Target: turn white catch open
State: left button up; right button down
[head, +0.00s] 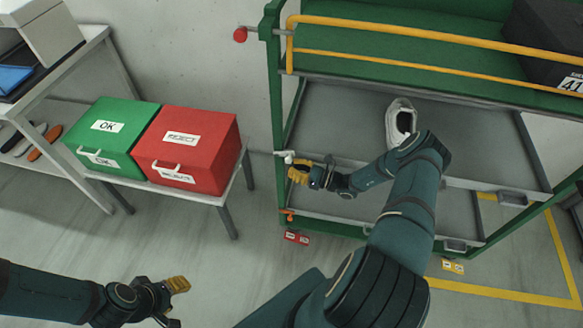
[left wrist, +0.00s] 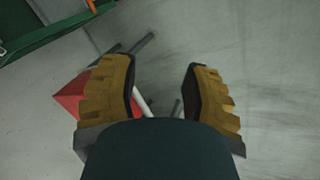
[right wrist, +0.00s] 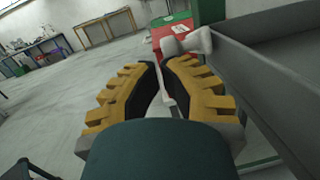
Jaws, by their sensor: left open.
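The white catch (head: 288,157) is on the left upright of the green rack, at the level of the grey middle shelf. In the right wrist view the catch (right wrist: 188,42) shows as a pale block just beyond the fingertips. My right gripper (head: 298,174) is right beside it, slightly below in the head view. Its yellow fingers (right wrist: 161,66) are close together with a narrow gap. I cannot tell whether they touch the catch or grip part of it. My left gripper (head: 176,300) is open and empty over the floor, far from the rack; its spread fingers (left wrist: 160,80) show in the left wrist view.
An orange catch (head: 287,213) is lower on the same upright. A white shoe (head: 401,118) is on the grey shelf (head: 350,110). Green (head: 112,135) and red (head: 187,150) boxes stand on a table to the left. Floor is clear between table and rack.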

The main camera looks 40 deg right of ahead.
aim_at(288, 158)
jog(key=shift+w+a+r+n+g+h+p, duration=0.15)
jog(key=shift+r+g+h+p, duration=0.65)
jog(key=shift+p, duration=0.7)
jog(key=shift+w+a+r+n+g+h+p, duration=0.1)
jog(key=shift+r+g+h+p, duration=0.45)
jog(key=shift+g+p, duration=0.7)
jog(key=shift+w+a+r+n+g+h+p, duration=0.15)
jog(key=shift+r+g+h+p, duration=0.5)
jog(key=shift+p, duration=1.1)
jog(key=shift+w+a+r+g+h+p, duration=0.1)
jog(key=shift+w+r+g+h+p, duration=0.2)
jog(key=shift+g+h+p, duration=0.3)
pick_arm(q)
notch_tip(288, 158, up, 12)
jog(key=w, duration=0.1)
jog(key=shift+w+a+f+t, duration=0.2)
jog(key=shift+a+t, duration=0.1)
jog(key=shift+a, duration=0.1)
pick_arm(e)
jog(key=shift+a+r, duration=0.1)
jog(key=shift+r, duration=0.05)
pick_arm(q)
jog(key=shift+r+p, duration=0.35)
pick_arm(e)
jog(key=shift+w+a+r, duration=0.3)
jog(key=shift+w+r, duration=0.1)
jog(key=shift+r, duration=0.05)
